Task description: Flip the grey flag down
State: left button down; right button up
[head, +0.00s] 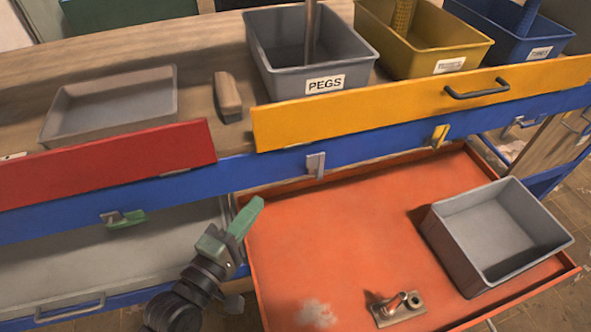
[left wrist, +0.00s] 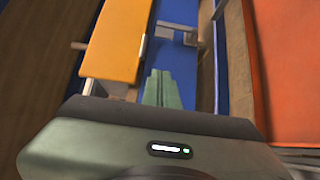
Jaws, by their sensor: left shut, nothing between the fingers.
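The grey flag (head: 316,164) is a small flat plate on the front of the blue rail (head: 275,165), below the yellow panel. In the left wrist view the grey flag (left wrist: 177,31) shows ahead of my fingertips, towards the top of the picture. I cannot tell surely whether its plate is raised or lowered. My left gripper (head: 254,210) has green fingers, shut and empty. It is below and left of the grey flag, apart from it. In the left wrist view the closed fingers (left wrist: 163,86) lie over the blue rail. My right gripper is not in view.
A green flag (head: 125,219) and a yellow flag (head: 440,136) sit along the same rail. Below it, a red tray (head: 340,235) holds a grey bin (head: 455,245) and a small metal fitting (head: 398,307). A grey bin labelled PEGS (head: 270,85) stands above.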

pick_arm(q)
jog(key=p, duration=0.3)
send_near(313, 165)
jog(key=w+a+r, duration=0.1)
jog(key=w+a, duration=0.2)
jog(key=w, duration=0.2)
jog(key=d, duration=0.2)
jog(key=d+p, duration=0.1)
jog(key=shift+w+d, duration=0.4)
jog(key=shift+w, duration=0.1)
